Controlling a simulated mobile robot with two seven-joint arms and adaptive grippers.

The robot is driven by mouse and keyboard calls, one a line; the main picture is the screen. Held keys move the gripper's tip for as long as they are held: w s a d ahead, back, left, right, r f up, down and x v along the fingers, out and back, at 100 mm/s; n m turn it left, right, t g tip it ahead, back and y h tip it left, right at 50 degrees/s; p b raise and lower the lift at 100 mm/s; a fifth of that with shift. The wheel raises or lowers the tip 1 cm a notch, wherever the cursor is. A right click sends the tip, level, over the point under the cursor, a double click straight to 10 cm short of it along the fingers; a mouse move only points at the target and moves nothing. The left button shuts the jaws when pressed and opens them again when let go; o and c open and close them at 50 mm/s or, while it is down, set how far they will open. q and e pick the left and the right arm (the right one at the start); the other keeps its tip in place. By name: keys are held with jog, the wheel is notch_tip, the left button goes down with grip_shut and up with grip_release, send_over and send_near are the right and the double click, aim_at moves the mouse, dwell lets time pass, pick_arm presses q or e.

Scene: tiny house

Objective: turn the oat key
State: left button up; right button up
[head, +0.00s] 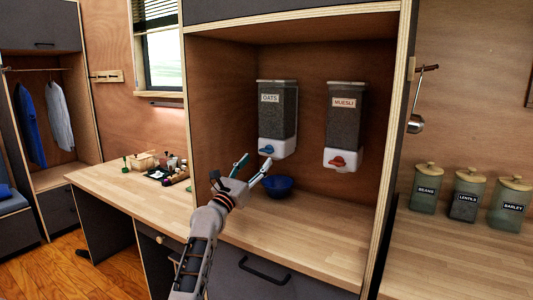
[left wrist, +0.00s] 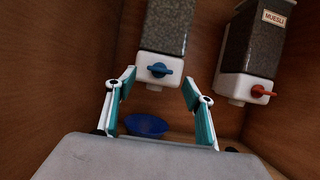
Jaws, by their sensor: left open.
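The oats dispenser (head: 277,112) hangs on the back wall of the wooden niche, with a label reading OATS. Its blue key (head: 266,149) sits on the white base and also shows in the left wrist view (left wrist: 159,70), roughly crosswise. My left gripper (head: 254,167) is open and empty, below and in front of the key. In the left wrist view its two teal-padded fingers (left wrist: 157,92) stand wide apart, with the key beyond and between them, apart from both. A blue bowl (head: 278,187) stands on the counter under the oats dispenser. My right gripper is not in view.
The muesli dispenser (head: 345,120) with a red key (head: 338,161) hangs to the right of the oats. The niche's right side panel (head: 390,150) stands beyond it. Small items and a dark tray (head: 174,177) lie on the counter at left. Labelled jars (head: 468,195) stand at right.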

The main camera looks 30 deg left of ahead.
aim_at(267, 150)
pick_arm(q)
jog(key=b+x, duration=0.1)
jog(key=x, duration=0.5)
jog(key=shift+w, duration=0.1)
jog(key=c, duration=1.1)
